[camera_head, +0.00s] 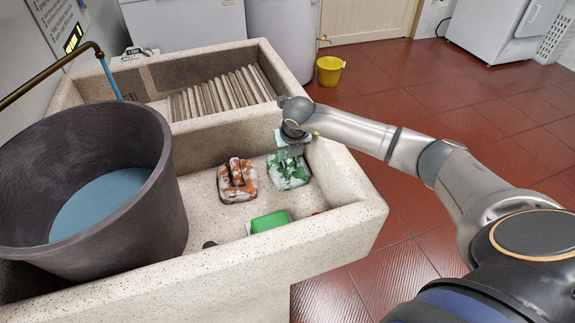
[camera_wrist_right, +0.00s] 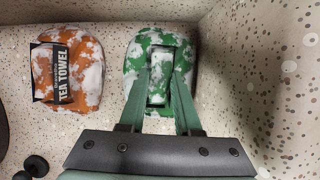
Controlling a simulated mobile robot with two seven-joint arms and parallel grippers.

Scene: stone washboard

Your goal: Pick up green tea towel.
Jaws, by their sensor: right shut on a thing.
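The green and white tea towel (camera_head: 288,172) lies folded on the floor of the stone basin, near its right wall. My right gripper (camera_head: 293,150) reaches down over it from above. In the right wrist view, the two fingers (camera_wrist_right: 160,88) are closed in on a raised fold of the green towel (camera_wrist_right: 143,45), gripping it. The towel still appears to rest in the basin. My left gripper is not in view.
An orange and white tea towel (camera_head: 237,181) with a dark label lies just left of the green one. A green block (camera_head: 270,221) sits near the front wall. A large dark tub (camera_head: 110,170) fills the left side. Stone basin walls (camera_head: 355,205) rise close on the right.

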